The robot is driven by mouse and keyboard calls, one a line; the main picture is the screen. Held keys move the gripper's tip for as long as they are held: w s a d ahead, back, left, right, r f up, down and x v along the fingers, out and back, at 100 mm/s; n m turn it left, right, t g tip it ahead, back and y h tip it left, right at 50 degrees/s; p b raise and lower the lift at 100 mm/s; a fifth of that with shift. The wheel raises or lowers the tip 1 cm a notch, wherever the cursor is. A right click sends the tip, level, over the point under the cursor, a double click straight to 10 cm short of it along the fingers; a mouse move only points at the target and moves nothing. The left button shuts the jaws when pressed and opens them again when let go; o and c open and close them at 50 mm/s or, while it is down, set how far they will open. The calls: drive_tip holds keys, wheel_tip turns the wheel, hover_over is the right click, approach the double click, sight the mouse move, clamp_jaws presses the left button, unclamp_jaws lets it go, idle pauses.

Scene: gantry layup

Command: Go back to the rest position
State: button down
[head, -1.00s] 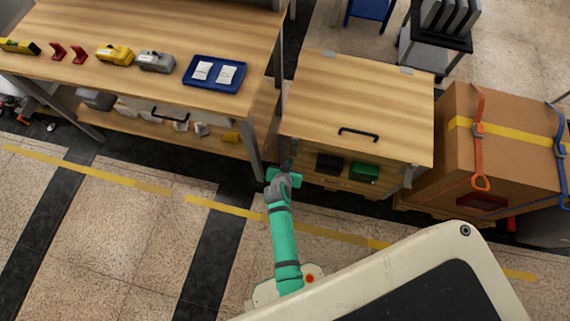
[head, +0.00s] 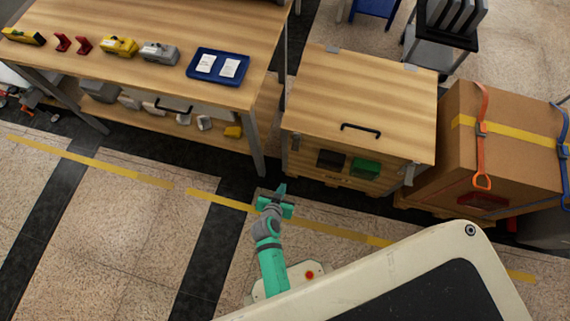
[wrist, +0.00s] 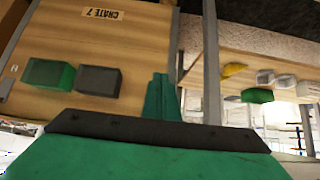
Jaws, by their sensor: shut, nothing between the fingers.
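My gripper (head: 281,188) is shut and empty, at the end of my green arm in the head view. It is held over the floor in front of the gap between the workbench and the wooden crate (head: 360,98), apart from both. In the wrist view my closed green fingers (wrist: 161,98) point up the picture. The crate's front (wrist: 95,40), with a "CRATE 7" label, shows to their left in that view.
The workbench (head: 190,30) bears a blue tray (head: 218,67) and several tools. A green block (head: 365,168) and a dark block (head: 331,159) are on the crate's front. A strapped cardboard box (head: 510,140) stands right. Floor at left is clear.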

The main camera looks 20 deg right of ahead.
drive_tip(key=shift+s+d, duration=0.1)
drive_tip(key=shift+s, duration=0.15)
idle(0.3)
drive_tip(key=s+a+r+n+t+y, duration=0.4)
drive_tip(key=s+a+r, duration=0.65)
drive_tip(key=r, duration=0.25)
drive_tip(key=s+r+n+t, duration=0.1)
drive_tip(key=s+r+t, duration=0.1)
drive_tip(key=r, duration=0.8)
drive_tip(key=s+r+n+t+y, duration=0.1)
drive_tip(key=s+r, duration=0.4)
drive_tip(key=r, duration=0.5)
drive_tip(key=shift+s+a+n+t+y, duration=0.3)
drive_tip(key=shift+n+t, duration=0.1)
drive_tip(key=shift+n, duration=0.3)
